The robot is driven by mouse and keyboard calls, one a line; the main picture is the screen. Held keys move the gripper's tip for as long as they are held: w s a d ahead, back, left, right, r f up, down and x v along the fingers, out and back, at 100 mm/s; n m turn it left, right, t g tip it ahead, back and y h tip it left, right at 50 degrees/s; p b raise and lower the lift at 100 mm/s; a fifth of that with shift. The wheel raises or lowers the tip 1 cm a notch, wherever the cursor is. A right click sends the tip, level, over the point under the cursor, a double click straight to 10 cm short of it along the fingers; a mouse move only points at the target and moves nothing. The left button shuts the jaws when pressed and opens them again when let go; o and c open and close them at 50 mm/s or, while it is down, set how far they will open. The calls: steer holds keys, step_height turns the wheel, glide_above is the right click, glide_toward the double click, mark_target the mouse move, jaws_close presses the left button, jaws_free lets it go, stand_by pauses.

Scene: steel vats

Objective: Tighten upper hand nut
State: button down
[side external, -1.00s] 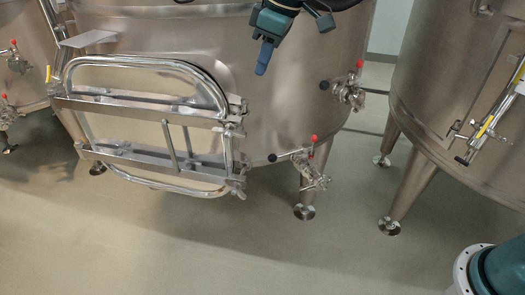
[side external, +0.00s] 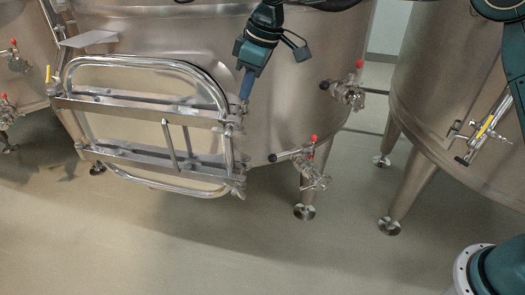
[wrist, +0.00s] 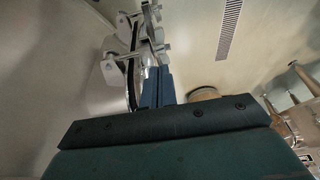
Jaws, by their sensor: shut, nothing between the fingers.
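The closed oval manway door (side external: 140,150) is on the front of the middle steel vat. At the right end of its upper bar is the upper hand nut (side external: 231,127), a small bright metal fitting; the lower hand nut (side external: 238,186) is at the end of the lower bar. My gripper (side external: 244,99) points down with its blue fingers shut, their tips close to the upper fitting. In the wrist view, the shut fingers (wrist: 157,72) reach towards metal clamp hardware (wrist: 130,50). The fingertips overlap its handle in the picture, and I cannot tell whether they touch. Nothing shows between the fingers.
Two valves with red knobs stick out to the right, an upper one (side external: 348,92) and a lower one (side external: 305,165). Another vat (side external: 430,110) stands at the right with a level gauge (side external: 486,128). The floor (side external: 180,240) in front is clear.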

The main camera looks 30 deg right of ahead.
glide_above(238, 131)
steer(key=f, duration=0.5)
steer(key=s+f, duration=0.1)
steer(key=f, duration=0.1)
steer(key=shift+d+f, duration=0.2)
steer(key=shift+d, duration=0.2)
steer(key=shift+x, duration=0.85)
